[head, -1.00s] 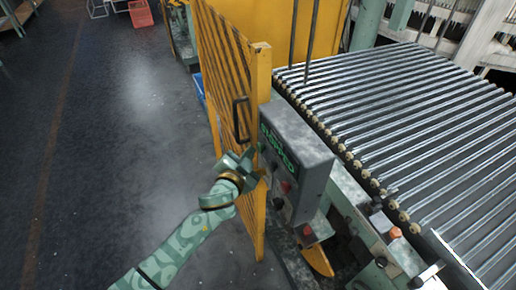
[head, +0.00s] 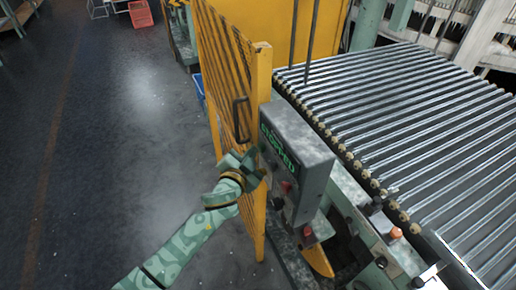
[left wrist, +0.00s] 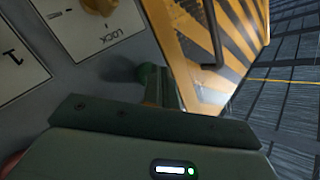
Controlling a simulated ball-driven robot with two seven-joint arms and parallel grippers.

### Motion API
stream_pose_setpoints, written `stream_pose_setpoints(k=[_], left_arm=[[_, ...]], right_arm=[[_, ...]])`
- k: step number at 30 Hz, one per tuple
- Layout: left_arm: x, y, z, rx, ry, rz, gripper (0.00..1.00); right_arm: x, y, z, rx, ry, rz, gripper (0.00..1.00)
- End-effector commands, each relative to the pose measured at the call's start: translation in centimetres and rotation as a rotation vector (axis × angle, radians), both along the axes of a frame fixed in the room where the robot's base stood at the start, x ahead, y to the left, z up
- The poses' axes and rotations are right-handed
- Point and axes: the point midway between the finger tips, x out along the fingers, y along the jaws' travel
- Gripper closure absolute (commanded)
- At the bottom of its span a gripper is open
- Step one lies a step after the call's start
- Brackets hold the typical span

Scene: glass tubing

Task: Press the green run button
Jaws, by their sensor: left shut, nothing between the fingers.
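The grey control box (head: 300,140) stands beside the yellow fence and shows green lettering that reads like "STOPPED" (head: 277,148). My left gripper (head: 256,160) is shut and empty, close to the box's front face, below the lettering. In the left wrist view its closed fingers (left wrist: 153,84) are near the panel (left wrist: 95,45). A dark green round shape (left wrist: 122,70) lies just beside the fingertips; it may be the green run button, and I cannot tell whether they touch. In the head view the gripper hides that spot. My right gripper is out of view.
A yellow knob (left wrist: 101,5) sits by a "LOCK" label. A red button (head: 287,187) is lower on the box. The yellow fence (head: 262,90) with a dark handle (head: 241,119) stands close to my gripper. A roller conveyor (head: 410,120) lies right; open floor lies left.

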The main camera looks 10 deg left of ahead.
Motion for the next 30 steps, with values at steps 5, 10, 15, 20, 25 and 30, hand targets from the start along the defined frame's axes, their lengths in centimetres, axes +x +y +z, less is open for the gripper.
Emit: stream_pose_setpoints(k=[5,10,15,20,25,30], left_arm=[[0.2,-0.2,0.1,-0.001,-0.001,-0.001,1.0],[0.2,-0.2,0.1,0.0,-0.002,-0.001,1.0],[0.1,-0.2,0.1,-0.001,-0.001,-0.001,1.0],[-0.2,0.2,0.1,-0.001,-0.001,0.0,1.0],[-0.7,1.0,0.2,0.0,-0.001,-0.001,1.0],[-0.9,1.3,0.1,0.0,-0.001,-0.001,1.0]], right_arm=[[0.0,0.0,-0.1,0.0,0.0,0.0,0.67],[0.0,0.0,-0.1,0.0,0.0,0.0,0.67],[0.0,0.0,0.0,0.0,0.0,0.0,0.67],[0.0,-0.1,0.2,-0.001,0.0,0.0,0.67],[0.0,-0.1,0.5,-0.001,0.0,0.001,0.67],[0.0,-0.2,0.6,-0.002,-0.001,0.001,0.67]])
